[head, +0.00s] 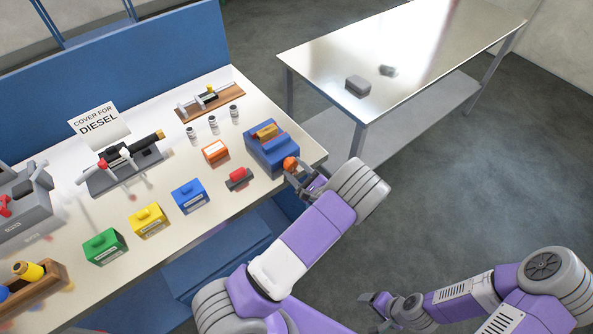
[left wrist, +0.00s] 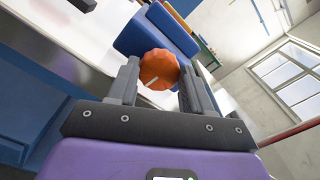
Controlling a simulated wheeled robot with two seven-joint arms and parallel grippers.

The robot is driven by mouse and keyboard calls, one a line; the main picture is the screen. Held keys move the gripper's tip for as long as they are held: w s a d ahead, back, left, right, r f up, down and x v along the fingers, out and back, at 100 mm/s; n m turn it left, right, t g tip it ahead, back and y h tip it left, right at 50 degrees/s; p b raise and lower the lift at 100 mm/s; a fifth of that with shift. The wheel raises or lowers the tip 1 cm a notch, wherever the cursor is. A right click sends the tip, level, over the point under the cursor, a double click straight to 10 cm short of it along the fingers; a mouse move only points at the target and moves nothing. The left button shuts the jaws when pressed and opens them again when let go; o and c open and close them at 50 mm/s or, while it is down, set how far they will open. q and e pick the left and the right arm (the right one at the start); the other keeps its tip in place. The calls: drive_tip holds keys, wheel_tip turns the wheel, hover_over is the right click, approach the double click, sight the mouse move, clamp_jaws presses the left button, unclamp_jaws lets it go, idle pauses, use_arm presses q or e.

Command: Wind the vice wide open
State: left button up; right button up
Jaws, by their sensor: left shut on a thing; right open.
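The blue vice (head: 265,155) sits at the right front corner of the workbench, with a yellow-orange piece (head: 265,131) at its top. Its orange knob (head: 290,163) faces the bench's right edge; the knob also shows in the left wrist view (left wrist: 159,69). My left gripper (head: 297,172) is shut on the orange knob, with one finger on each side of it in the left wrist view (left wrist: 157,82). The blue vice body (left wrist: 150,35) is just beyond the knob there. The vice's jaw gap is too small to judge. My right gripper (head: 378,303) is open and empty, low over the floor.
A red-topped dark block (head: 238,178), an orange box (head: 215,151) and a blue box (head: 189,196) stand left of the vice. Small bottles (head: 213,125) stand behind. A separate metal table (head: 400,50) is at the back right. Open floor lies to the right.

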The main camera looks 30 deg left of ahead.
use_arm(q)
drive_tip(key=o, duration=1)
drive_tip(key=shift+f, duration=0.1)
drive_tip(key=shift+o, duration=0.2)
drive_tip(key=m+p, duration=0.2)
drive_tip(key=m, duration=0.1)
drive_tip(key=shift+r+m+p, duration=0.2)
drive_tip(key=shift+m+p, duration=0.1)
drive_tip(key=shift+p, duration=0.1)
drive_tip(key=m+p, duration=0.3)
drive_tip(key=m, duration=0.2)
drive_tip(key=shift+w+d+m, duration=0.1)
drive_tip(key=shift+w+m, duration=0.05)
drive_tip(key=shift+m, duration=0.15)
drive_tip(key=v, duration=0.7)
drive_tip(key=s+a+f+n+g+h+b, duration=0.35)
drive_tip(key=s+f+g, duration=0.35)
drive_tip(key=s+f, duration=0.3)
drive_tip(key=s+d+f+n+g+h, duration=0.2)
drive_tip(key=s+d+f+n+h, duration=0.1)
drive_tip(key=s, duration=0.2)
drive_tip(key=s+d+f+n+g+h+b, duration=0.1)
drive_tip(key=s+d+f+n+g+h, duration=0.2)
drive_tip(key=s, duration=0.3)
drive_tip(key=shift+f+g+h, duration=0.3)
drive_tip(key=shift+f+h, duration=0.05)
drive_tip(key=shift+f, duration=0.35)
